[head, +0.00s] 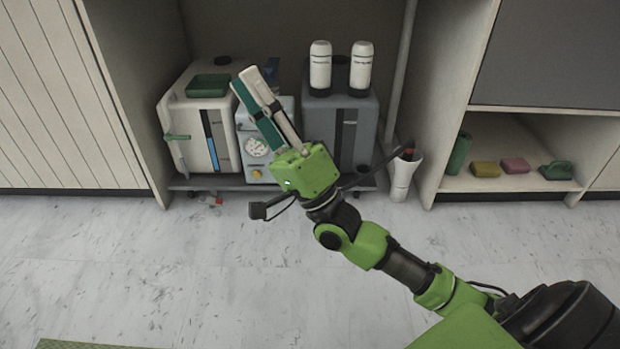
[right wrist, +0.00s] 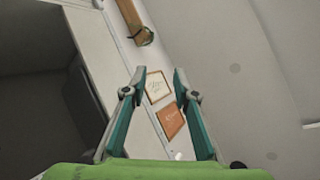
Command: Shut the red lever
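A small red part (head: 217,201) shows low by the floor, under the front edge of the cart's shelf; it may be the red lever, but it is too small to tell. My right gripper (head: 244,78) is raised in front of the coffee machines, well above that red part. In the right wrist view its two fingers (right wrist: 159,72) are apart with nothing between them. The red part does not show in the right wrist view. My left gripper is not in view.
A white machine (head: 174,125), a gauge unit (head: 256,147) and a grey machine (head: 367,135) stand on the low shelf (head: 228,183). A white bin (head: 401,176) stands to their right. Sponges (head: 515,165) lie in the right cabinet.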

